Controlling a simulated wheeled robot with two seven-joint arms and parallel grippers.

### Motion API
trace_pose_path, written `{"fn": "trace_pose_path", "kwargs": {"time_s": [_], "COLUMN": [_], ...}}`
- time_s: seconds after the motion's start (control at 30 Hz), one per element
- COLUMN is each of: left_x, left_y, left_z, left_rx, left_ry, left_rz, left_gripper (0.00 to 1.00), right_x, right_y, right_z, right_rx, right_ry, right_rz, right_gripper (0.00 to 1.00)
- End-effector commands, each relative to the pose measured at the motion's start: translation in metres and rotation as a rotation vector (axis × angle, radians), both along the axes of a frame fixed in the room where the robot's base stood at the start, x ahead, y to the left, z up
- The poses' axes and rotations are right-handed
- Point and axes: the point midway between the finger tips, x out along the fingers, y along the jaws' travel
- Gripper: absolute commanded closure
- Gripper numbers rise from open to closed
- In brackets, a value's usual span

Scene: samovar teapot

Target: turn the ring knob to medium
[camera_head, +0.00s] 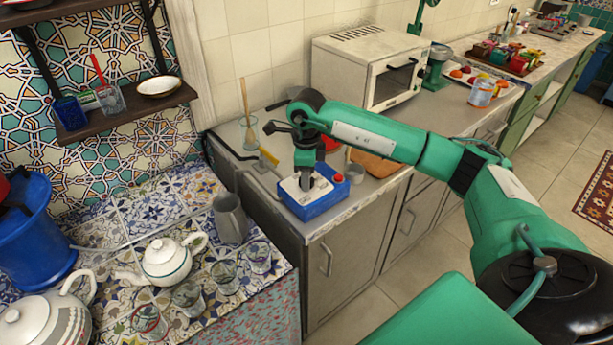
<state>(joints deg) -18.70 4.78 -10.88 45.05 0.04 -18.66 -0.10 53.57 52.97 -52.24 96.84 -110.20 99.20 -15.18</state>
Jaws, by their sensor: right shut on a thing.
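A blue box with a white top plate (312,200) sits at the near left corner of the grey counter. A red button (338,178) shows on its right side. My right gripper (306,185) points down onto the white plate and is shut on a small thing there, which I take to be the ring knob. The fingers hide most of the knob, so its setting cannot be read. My left gripper is not in view.
A glass jar (249,132) with a wooden stick stands behind the box. A white toaster oven (369,65) and a wooden board (376,163) are to the right. A grey jug (230,217), a white teapot (166,260) and several glasses crowd the lower tiled table at left.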

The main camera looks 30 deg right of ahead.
Motion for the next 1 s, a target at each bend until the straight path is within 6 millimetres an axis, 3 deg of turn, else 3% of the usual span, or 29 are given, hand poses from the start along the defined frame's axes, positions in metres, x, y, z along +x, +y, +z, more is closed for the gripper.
{"fn": "trace_pose_path", "kwargs": {"time_s": [0.47, 0.5, 0.6, 1.0], "left_x": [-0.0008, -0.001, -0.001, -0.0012], "left_y": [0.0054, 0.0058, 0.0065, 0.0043], "left_z": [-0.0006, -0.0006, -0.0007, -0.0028], "left_rx": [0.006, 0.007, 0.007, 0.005], "left_ry": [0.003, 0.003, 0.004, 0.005], "left_rz": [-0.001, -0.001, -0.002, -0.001], "left_gripper": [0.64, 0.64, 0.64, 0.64], "right_x": [0.0005, 0.0005, 0.0004, 0.001], "right_y": [-0.0005, -0.0005, -0.0005, -0.0002], "right_z": [0.0011, 0.0011, 0.001, 0.0089], "right_rx": [-0.001, -0.001, -0.001, 0.0], "right_ry": [-0.002, -0.002, -0.002, -0.004], "right_rz": [-0.016, -0.015, -0.015, -0.015], "right_gripper": [0.86, 0.59, 0.41, 0.41]}}
